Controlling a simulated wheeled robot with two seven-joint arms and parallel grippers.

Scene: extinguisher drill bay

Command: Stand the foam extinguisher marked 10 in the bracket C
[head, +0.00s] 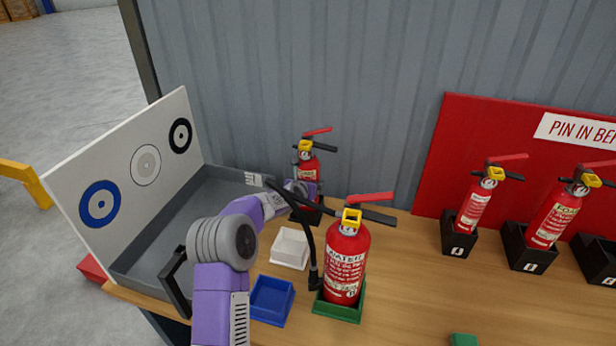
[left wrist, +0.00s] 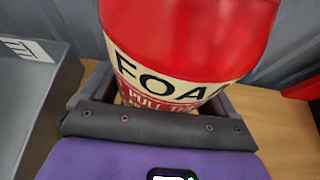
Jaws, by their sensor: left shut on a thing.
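A red foam extinguisher (head: 308,168) with a yellow collar and red and black levers is upright at the back, left of centre. In the left wrist view its cream band (left wrist: 150,80) reads "FOA", cut off at the side. My left gripper (head: 302,188) is shut on its body. A dark holder (head: 308,216) shows below it; I cannot tell whether the extinguisher rests in it. No mark 10 or letter C is readable.
A water extinguisher (head: 345,262) with a black hose stands in a green holder (head: 340,311), close to my left arm. White (head: 291,248) and blue (head: 270,300) trays lie nearby. A grey bin (head: 160,245) is left. Black-bracketed extinguishers (head: 473,208) stand right.

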